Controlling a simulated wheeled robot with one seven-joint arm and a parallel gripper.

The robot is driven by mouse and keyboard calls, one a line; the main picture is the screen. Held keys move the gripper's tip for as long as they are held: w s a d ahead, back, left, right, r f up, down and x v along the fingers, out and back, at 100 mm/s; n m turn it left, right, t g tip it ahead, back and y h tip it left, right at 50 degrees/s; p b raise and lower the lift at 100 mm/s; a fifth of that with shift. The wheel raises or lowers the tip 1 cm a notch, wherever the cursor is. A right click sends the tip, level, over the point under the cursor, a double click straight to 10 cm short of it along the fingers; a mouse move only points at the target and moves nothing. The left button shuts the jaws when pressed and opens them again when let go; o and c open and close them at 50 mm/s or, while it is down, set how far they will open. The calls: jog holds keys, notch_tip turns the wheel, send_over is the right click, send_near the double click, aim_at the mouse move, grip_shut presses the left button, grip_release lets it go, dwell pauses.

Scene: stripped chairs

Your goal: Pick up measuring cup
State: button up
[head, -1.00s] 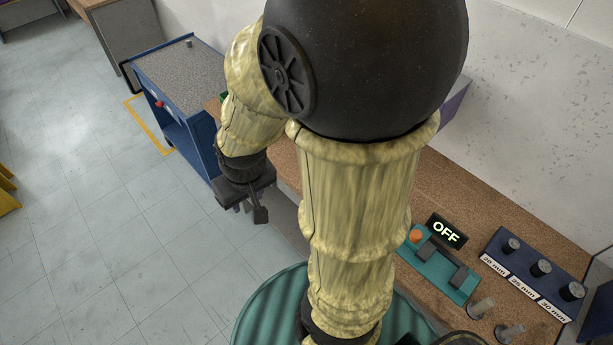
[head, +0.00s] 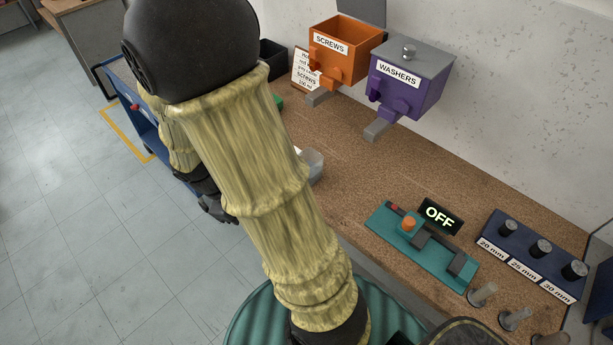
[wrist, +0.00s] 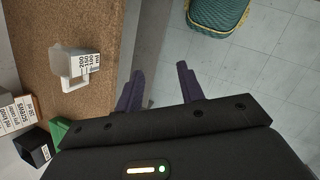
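The measuring cup (wrist: 75,68) is a clear, pale cup with a white label marked with volumes. In the wrist view it stands on the brown worktop left of my fingers, apart from them. In the head view the cup (head: 313,164) shows beside my arm, which hides part of it. My gripper (wrist: 160,86) is open, with two dark fingers spread and nothing between them. It is over the grey floor just off the worktop's edge. In the head view my gripper (head: 217,208) is low at the left of my arm, partly hidden.
A teal switch panel (head: 390,222) is at right. A blue cart (head: 145,115) stands left.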

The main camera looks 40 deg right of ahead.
jog(key=w+d+f+n+g+h+b, duration=0.1)
jog(key=w+d+f+n+h+b, duration=0.4)
jog(key=f, duration=0.3)
jog(key=w+d+f+n+t+h+b, duration=0.2)
jog(key=w+d+n+t+h+b, duration=0.1)
jog(key=w+n+h, duration=0.5)
jog(key=w+t+h+b, duration=0.1)
jog(key=b, duration=0.1)
jog(key=shift+f+t+b, duration=0.35)
jog(key=shift+t+b, duration=0.05)
jog(key=shift+d, duration=0.15)
jog(key=d, duration=0.4)
jog(key=d+p, duration=0.1)
jog(key=d, duration=0.3)
jog(key=w+d, duration=0.1)
jog(key=d, duration=0.3)
jog(key=shift+p, duration=0.35)
jog(key=shift+w+d+p, duration=0.1)
jog(key=shift+d+p, duration=0.55)
jog(key=shift+d, duration=2)
